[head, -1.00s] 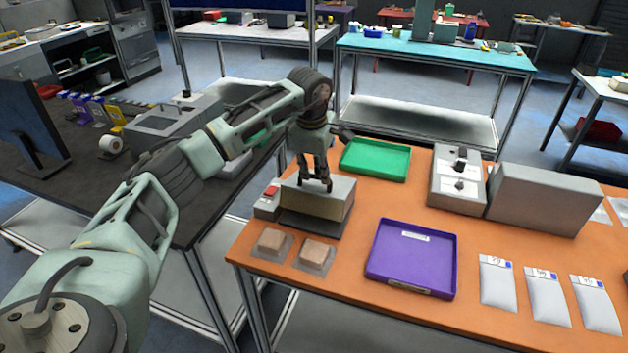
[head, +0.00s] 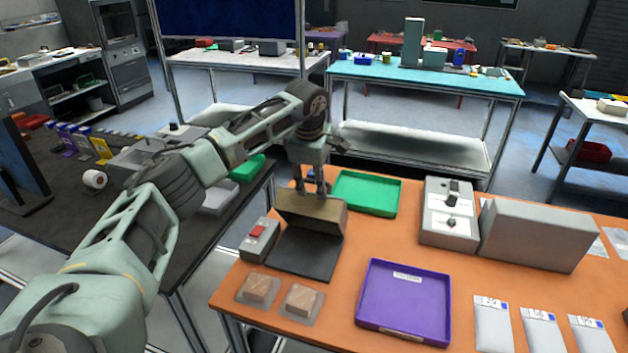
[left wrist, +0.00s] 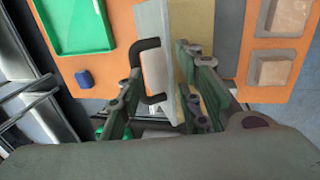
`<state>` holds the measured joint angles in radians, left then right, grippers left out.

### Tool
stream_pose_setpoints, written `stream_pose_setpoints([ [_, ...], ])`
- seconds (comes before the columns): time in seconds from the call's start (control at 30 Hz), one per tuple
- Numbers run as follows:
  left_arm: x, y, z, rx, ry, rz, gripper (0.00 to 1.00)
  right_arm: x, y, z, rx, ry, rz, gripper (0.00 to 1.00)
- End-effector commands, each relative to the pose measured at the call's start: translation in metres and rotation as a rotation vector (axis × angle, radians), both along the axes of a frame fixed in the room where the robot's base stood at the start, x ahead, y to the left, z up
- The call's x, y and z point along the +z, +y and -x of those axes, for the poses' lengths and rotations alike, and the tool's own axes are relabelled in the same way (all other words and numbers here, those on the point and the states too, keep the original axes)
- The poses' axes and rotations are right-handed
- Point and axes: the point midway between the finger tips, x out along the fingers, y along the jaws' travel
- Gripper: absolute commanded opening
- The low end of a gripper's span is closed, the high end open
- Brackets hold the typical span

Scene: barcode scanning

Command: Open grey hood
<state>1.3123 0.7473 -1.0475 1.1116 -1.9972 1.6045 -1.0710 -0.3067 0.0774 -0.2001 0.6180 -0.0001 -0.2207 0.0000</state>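The grey hood (head: 311,210) stands tilted up at the back of its dark flat base (head: 305,251) on the orange table. Its tan inner face shows in the head view. In the left wrist view the hood (left wrist: 158,25) appears nearly edge-on, with a black C-shaped handle (left wrist: 152,45) on its outer side. My left gripper (head: 318,188) is at the hood's upper edge. Its fingers (left wrist: 163,97) are spread, one on the handle side and one on the tan side; whether they touch is unclear. My right gripper is out of view.
A small grey box with a red button (head: 259,238) sits left of the base. Two wrapped brown blocks (head: 258,289) and a purple tray (head: 404,303) lie in front. A green tray (head: 366,193) is behind, and grey machines (head: 448,210) stand to the right.

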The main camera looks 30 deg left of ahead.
Motion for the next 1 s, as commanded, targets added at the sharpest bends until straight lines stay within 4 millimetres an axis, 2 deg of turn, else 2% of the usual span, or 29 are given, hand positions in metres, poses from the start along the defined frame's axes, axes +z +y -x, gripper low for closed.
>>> stream_pose_setpoints([
  [0.03, -0.012, -0.001, 0.005, -0.003, 0.026, -0.001, 0.28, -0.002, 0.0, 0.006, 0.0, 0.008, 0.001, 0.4],
  [0.17, -0.012, -0.002, 0.005, -0.003, 0.027, -0.001, 0.28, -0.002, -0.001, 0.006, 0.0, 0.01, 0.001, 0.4],
  [0.5, -0.012, -0.002, 0.006, -0.004, 0.029, 0.0, 0.28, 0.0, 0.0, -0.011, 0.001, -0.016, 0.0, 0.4],
  [1.0, 0.019, 0.004, -0.018, 0.0, 0.009, 0.001, 0.28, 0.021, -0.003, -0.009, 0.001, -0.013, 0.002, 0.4],
])
